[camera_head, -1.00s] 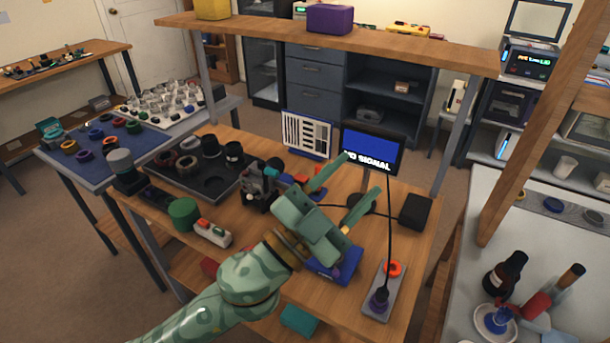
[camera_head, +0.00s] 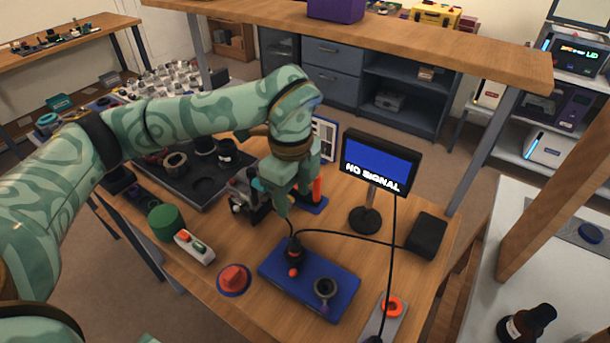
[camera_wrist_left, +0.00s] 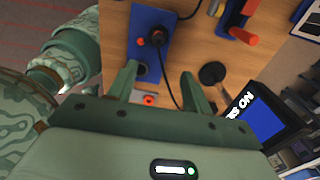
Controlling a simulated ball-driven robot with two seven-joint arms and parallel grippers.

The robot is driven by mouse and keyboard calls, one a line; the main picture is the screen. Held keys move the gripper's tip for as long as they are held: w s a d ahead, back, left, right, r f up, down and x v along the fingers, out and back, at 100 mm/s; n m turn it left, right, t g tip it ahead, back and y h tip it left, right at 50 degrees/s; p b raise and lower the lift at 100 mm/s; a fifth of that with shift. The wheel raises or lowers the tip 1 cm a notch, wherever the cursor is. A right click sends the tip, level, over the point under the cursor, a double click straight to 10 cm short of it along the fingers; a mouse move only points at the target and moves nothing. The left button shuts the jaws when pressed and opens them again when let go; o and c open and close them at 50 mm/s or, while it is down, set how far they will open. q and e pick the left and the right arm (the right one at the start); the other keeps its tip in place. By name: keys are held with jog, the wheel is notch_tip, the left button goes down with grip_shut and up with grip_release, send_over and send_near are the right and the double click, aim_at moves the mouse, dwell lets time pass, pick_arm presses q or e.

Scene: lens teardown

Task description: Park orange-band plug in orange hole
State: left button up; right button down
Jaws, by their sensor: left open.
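A black plug (camera_head: 294,250) with a cable stands on a blue block (camera_head: 270,279). An orange spot shows at its foot, but I cannot make out a band clearly. The plug also shows in the left wrist view (camera_wrist_left: 157,37). The orange-ringed hole (camera_head: 391,307) is on a grey plate at the bottom right. It shows between the fingers in the left wrist view (camera_wrist_left: 149,100). My left gripper (camera_head: 293,207) points down above the blue block. My right gripper is not in view.
A grey ring socket (camera_head: 325,288) sits on the blue block's right part. A monitor (camera_head: 380,161) and a black box (camera_head: 427,235) stand behind. A cable crosses the bench.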

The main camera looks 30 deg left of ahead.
pick_arm(q)
jog(key=b, duration=0.2)
send_over(294, 242)
notch_tip(294, 242, down, 6)
jog(key=shift+f, duration=0.1)
notch_tip(294, 242, down, 8)
jog(key=shift+f+b, duration=0.2)
jog(key=shift+b, duration=0.65)
jog(key=shift+f, duration=0.7)
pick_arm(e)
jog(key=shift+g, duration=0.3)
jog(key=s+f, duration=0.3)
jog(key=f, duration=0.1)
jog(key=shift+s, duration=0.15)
pick_arm(q)
jog(key=shift+c, duration=0.7)
grip_shut()
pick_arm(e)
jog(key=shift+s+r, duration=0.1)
